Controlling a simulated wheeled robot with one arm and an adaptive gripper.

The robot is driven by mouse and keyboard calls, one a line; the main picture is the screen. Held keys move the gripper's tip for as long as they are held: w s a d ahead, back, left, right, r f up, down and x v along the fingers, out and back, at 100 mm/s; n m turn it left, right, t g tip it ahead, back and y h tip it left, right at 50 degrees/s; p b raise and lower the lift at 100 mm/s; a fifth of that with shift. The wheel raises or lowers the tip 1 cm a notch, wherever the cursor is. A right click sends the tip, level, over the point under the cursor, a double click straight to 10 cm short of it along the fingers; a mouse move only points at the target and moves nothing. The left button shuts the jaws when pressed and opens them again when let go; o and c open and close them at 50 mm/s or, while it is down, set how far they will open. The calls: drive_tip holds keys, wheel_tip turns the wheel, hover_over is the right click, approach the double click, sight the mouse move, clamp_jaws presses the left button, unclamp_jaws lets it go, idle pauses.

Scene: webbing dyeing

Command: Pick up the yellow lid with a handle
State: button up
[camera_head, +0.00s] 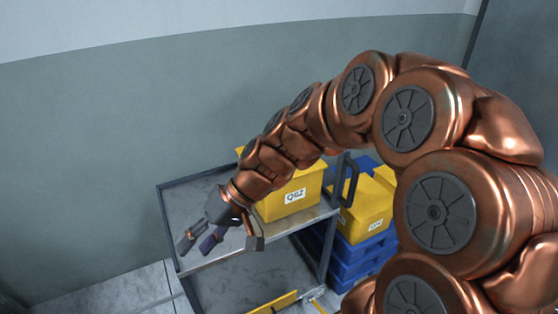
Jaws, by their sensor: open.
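My gripper (220,243) is open and empty, fingers spread, in front of and over the cart's upper shelf. A yellow box (288,200) labelled Q62 stands on that shelf to the right of my gripper, partly hidden behind my arm. I cannot make out a lid with a handle on it. A flat yellow piece (275,303) shows at the bottom edge of the picture, low on the cart and cut off by the frame. I cannot tell whether it is the lid. My gripper is apart from both.
The grey metal cart (180,200) has a dark frame, an upright handle (348,180) at its right and a lower shelf (235,285). Another yellow box (366,215) stands on stacked blue crates (360,252) to the right. A wall (90,150) closes the back. Floor at left is clear.

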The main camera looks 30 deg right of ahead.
drive_tip(key=w+d+m+t+y+b, duration=0.15)
drive_tip(key=w+d+m+t, duration=0.25)
drive_tip(key=w+d+t, duration=0.8)
drive_tip(key=w+d+f+m+h, duration=0.2)
drive_tip(key=w+d, duration=0.1)
drive_tip(key=d, duration=0.6)
drive_tip(key=w+d+f+m+t+h, duration=0.1)
drive_tip(key=w+d+f+m+h, duration=0.1)
drive_tip(key=d, duration=0.7)
drive_tip(key=w+d+f+m+h, duration=0.2)
drive_tip(key=w+d+f, duration=0.1)
drive_tip(key=d, duration=0.6)
drive_tip(key=shift+w+d+t+h+b, duration=0.3)
drive_tip(key=shift+w+d+t, duration=0.1)
drive_tip(key=shift+w, duration=0.4)
drive_tip(key=shift+p+x, duration=0.45)
drive_tip(key=shift+x, duration=0.6)
drive_tip(key=shift+a+p+x, duration=0.15)
drive_tip(key=shift+p+x, duration=0.45)
drive_tip(key=shift+x, duration=0.7)
drive_tip(key=shift+a+p+x, duration=0.1)
drive_tip(key=shift+p+x, duration=0.45)
drive_tip(key=shift+x, duration=0.7)
drive_tip(key=shift+c, duration=0.3)
clamp_jaws()
